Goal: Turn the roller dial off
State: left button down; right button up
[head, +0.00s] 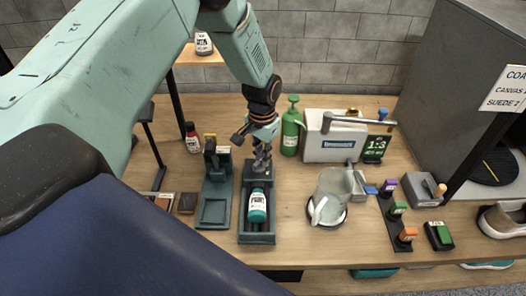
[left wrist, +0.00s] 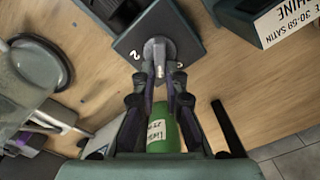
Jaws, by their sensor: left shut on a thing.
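The roller dial (left wrist: 158,48) is a grey round knob with a pale pointer on a dark box marked with a 2 and what looks like a 0. My left gripper (left wrist: 160,72) is shut on the dial, its two fingertips on either side of the pointer. In the head view my left gripper (head: 262,162) reaches down to the dark box at the back end of the roller station (head: 243,238). The gripper hides the dial there. A teal bottle with a white label (head: 257,206) lies in the station. My right gripper is not in view.
A green spray bottle (head: 290,128) and a white machine (head: 330,140) stand behind to the right. A glass jug (head: 334,190) stands right of the station. An empty dark holder (head: 213,210) is close on the left.

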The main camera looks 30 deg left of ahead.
pick_arm(q)
jog(key=n, duration=0.1)
jog(key=n+p, duration=0.1)
jog(key=n, duration=0.1)
jog(key=n+p, duration=0.1)
jog(key=shift+s+a, duration=0.2)
jog(key=shift+a, duration=0.1)
jog(key=shift+s+a+f+n+p, duration=0.1)
jog(key=shift+n+p, duration=0.35)
jog(key=shift+n, duration=0.45)
jog(key=shift+a+n+p, duration=0.1)
jog(key=shift+n+p, duration=0.35)
jog(key=shift+n, duration=0.75)
jog(key=c, duration=1.4)
grip_release()
notch_tip(320, 180, up, 12)
